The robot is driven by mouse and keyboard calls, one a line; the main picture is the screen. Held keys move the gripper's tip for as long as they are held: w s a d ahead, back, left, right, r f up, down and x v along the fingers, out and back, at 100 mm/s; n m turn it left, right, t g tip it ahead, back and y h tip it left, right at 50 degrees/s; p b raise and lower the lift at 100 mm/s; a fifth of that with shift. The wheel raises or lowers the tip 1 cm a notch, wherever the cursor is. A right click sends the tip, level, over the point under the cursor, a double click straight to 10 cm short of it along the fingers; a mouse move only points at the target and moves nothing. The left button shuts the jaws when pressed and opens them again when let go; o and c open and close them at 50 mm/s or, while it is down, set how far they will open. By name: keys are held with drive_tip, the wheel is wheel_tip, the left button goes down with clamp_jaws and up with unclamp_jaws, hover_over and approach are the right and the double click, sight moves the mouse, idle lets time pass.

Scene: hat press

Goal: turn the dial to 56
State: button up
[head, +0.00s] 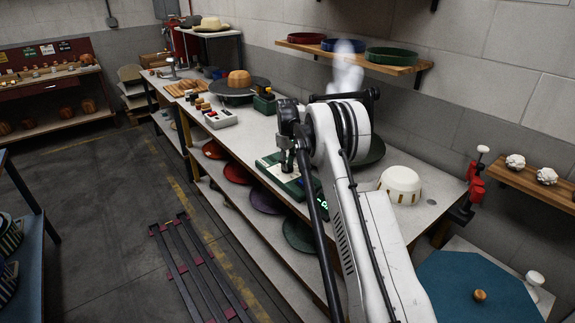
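A green device with a pale top panel (270,163) sits on the long workbench, partly behind my arm. A lit green digital display (323,206) shows at its right end, too small and slanted to read. I cannot make out the dial; it may be hidden behind my arm or gripper. My dark gripper (287,162) points down over the device's top panel. Its fingertips are too small and dark to show whether they are open or shut, or whether they touch anything.
A white bowl-like form (400,184) stands right of my arm on the workbench (432,203). A grey button box (220,119) and a small green box (265,103) stand further left. Coloured discs (238,172) lie on the lower shelf.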

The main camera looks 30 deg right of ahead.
clamp_jaws()
drive_tip(key=shift+m+b, duration=0.3)
drive_tip(key=shift+b, duration=0.05)
drive_tip(key=shift+f+m+b, duration=0.15)
drive_tip(key=shift+m+b, duration=0.7)
drive_tip(key=shift+m, duration=0.15)
drive_tip(key=m+b, duration=0.1)
drive_tip(key=m, duration=0.1)
drive_tip(key=shift+m+b, duration=0.3)
drive_tip(key=shift+b, duration=0.05)
drive_tip(key=m+b, duration=0.1)
drive_tip(key=m, duration=0.2)
drive_tip(key=shift+a, duration=0.1)
drive_tip(key=shift+m+b, duration=0.8)
drive_tip(key=shift+m, duration=1.2)
drive_tip(key=shift+r, duration=0.2)
